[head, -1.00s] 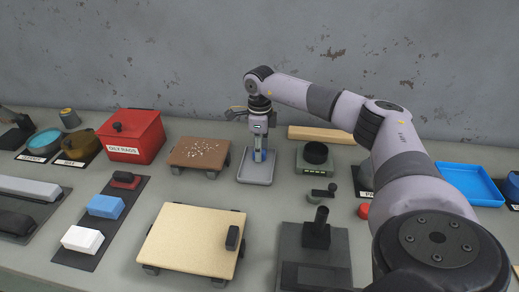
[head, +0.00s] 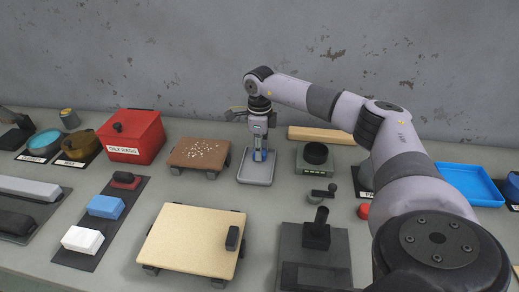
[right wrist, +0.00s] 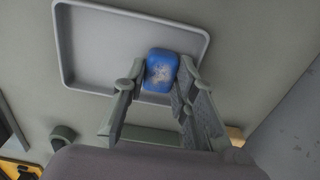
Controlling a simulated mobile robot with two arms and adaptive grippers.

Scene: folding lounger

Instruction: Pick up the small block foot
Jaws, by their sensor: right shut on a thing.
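My right gripper (head: 259,158) points straight down over a small grey tray (head: 256,181) near the back middle of the bench. It is shut on a small blue block (right wrist: 161,70) with a pale worn patch on its face; both fingers touch its sides in the right wrist view. The tray also shows there (right wrist: 110,50), behind the block. I cannot tell whether the block touches the tray. A small dark block (head: 233,238) lies on the right edge of a pale board (head: 190,240) with dark feet. I cannot tell which block is the foot. My left gripper is not in view.
A brown board (head: 200,153) and a red rag box (head: 132,138) stand left of the tray. A dark round part on a block (head: 315,160) stands close to its right. A blue tray (head: 468,183) lies far right. A wall closes the back.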

